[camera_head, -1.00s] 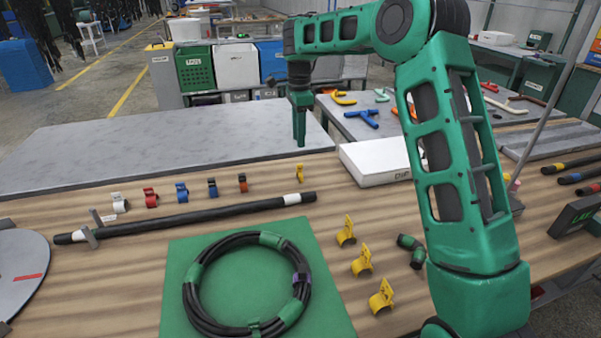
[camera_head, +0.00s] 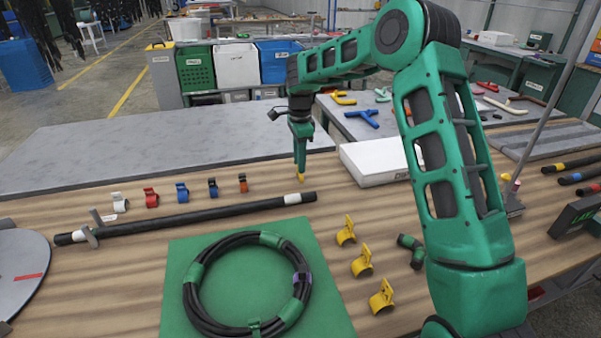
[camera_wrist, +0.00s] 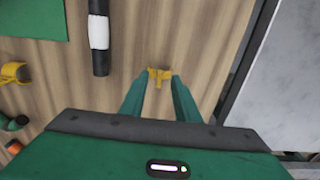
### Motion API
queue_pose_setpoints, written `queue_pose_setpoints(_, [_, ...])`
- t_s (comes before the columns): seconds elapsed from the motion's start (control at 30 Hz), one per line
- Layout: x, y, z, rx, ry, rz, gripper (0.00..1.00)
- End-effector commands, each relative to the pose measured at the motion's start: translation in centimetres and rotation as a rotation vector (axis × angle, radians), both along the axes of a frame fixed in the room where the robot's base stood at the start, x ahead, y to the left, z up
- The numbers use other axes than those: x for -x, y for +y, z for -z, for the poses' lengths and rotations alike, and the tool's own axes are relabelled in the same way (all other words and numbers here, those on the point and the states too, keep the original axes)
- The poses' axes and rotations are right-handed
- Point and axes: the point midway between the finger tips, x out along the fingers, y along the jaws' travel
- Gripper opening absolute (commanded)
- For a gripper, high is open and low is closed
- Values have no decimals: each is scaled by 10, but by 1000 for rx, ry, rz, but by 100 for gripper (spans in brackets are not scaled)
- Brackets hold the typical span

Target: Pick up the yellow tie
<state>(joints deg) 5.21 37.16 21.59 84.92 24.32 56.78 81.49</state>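The yellow tie (camera_head: 301,177) stands on the wooden bench at the right end of a row of small coloured ties. My gripper (camera_head: 300,165) is directly above it, with the fingertips close to its top. In the wrist view the yellow tie (camera_wrist: 159,77) shows just beyond and between the two green fingertips (camera_wrist: 155,84). The fingers are apart, and I see no grip on the tie. Its lower part is small and hard to make out in the head view.
Red, blue and orange ties (camera_head: 243,183) stand left of it. A black hose (camera_head: 215,212) with a white band lies in front. Larger yellow clips (camera_head: 362,262) stand nearer. A white box (camera_head: 375,162) is to the right. A coiled hose (camera_head: 190,300) lies on a green mat.

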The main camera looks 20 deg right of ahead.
Motion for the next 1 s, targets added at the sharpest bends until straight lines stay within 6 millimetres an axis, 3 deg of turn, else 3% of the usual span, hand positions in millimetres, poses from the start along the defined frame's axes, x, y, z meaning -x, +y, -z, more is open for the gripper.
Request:
queue_pose_setpoints(0.1, [0,0,0,0,0,0,26])
queue_pose_setpoints(0.2, [0,0,0,0,0,0,3])
queue_pose_setpoints(0.23, [0,0,0,0,0,0,0])
queue_pose_setpoints(0.67, [0,0,-3,0,-1,0,0])
queue_pose_setpoints(0.87, [0,0,-20,0,-2,-1,0])
queue_pose_setpoints(1.0, [-1,0,-43,0,-4,-1,0])
